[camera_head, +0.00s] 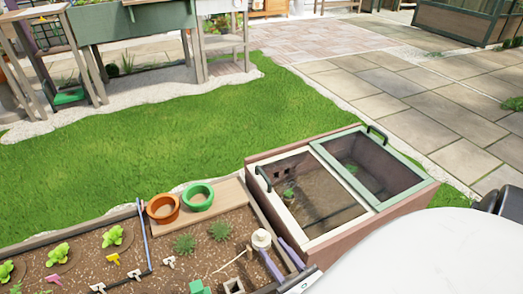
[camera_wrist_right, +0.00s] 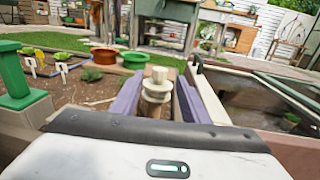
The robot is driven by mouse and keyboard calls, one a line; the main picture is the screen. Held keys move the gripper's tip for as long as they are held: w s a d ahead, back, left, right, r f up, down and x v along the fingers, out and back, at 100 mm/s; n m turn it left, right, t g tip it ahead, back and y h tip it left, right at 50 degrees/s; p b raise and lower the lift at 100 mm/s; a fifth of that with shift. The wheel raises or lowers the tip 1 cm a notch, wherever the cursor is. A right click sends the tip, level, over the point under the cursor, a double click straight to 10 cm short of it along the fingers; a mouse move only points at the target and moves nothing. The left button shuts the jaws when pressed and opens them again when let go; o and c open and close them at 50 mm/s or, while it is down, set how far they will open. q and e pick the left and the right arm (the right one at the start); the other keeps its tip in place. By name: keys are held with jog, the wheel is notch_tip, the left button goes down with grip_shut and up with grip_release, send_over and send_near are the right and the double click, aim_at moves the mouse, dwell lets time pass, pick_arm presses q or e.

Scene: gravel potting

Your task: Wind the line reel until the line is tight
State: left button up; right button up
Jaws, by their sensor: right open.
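The cream line reel (camera_head: 261,239) stands at the right end of the soil bed, close to the cold frame. In the right wrist view the reel (camera_wrist_right: 157,84) is upright, with a round knob on stacked discs. My right gripper (camera_head: 276,247) has purple fingers, which show on either side of the reel in the wrist view (camera_wrist_right: 157,100). It is open; I cannot tell whether either finger touches the reel. A thin tan strand or rod (camera_head: 230,261) runs from near the reel down to the left over the soil. My left gripper is not in view.
The wooden cold frame (camera_head: 290,230) with its green-framed lid lies right of the reel. Orange (camera_head: 163,217) and green (camera_head: 198,205) pots stand on a board behind. A green post (camera_wrist_right: 22,90) is at left in the wrist view. White labels and seedlings fill the bed; grass (camera_head: 150,150) lies beyond.

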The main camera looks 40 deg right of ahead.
aim_at(262, 237)
pick_arm(q)
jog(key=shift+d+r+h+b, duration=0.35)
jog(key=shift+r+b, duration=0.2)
jog(key=shift+b, duration=0.15)
pick_arm(e)
jog(key=x, duration=0.8)
jog(key=shift+s, duration=0.1)
jog(key=shift+c, duration=0.5)
grip_shut()
jog(key=m+h, duration=0.1)
jog(key=h, duration=0.1)
jog(key=shift+a+m+g+h, duration=0.2)
jog(key=shift+m+g+h, duration=0.1)
jog(key=shift+m+g, duration=0.1)
jog(key=m+g+h, duration=0.2)
jog(key=h, duration=0.2)
jog(key=shift+d+m, duration=0.15)
jog(key=shift+m, duration=0.25)
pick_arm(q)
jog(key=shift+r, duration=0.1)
pick_arm(e)
jog(key=shift+o, duration=0.5)
grip_release()
